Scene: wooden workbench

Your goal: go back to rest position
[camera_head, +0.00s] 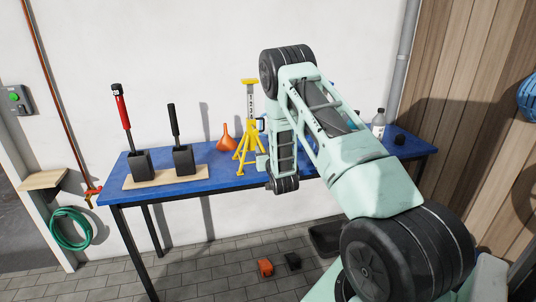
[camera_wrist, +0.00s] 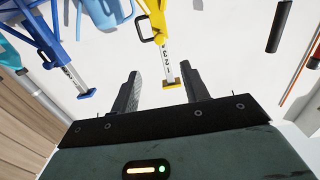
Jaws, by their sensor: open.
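My arm (camera_head: 312,110) is raised over the blue workbench (camera_head: 210,178), bent at the elbow with its forearm hanging down. My gripper (camera_wrist: 162,78) is open, with its two dark fingers apart and nothing held. In the wrist view, the top of a yellow stand (camera_wrist: 161,40) with a numbered column appears between the fingers; I cannot tell the gap in depth. In the head view, the yellow stand (camera_head: 246,135) stands upright on the bench just left of my forearm. My fingers are not clearly visible there.
An orange funnel (camera_head: 226,138), red-handled tool (camera_head: 122,108) and black-handled tool (camera_head: 174,120) are to the left. A blue stand (camera_wrist: 65,50) and light-blue mug (camera_wrist: 106,12) appear in the wrist view. A bottle (camera_head: 379,123) stands at right; an orange item (camera_head: 264,267) lies on the floor.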

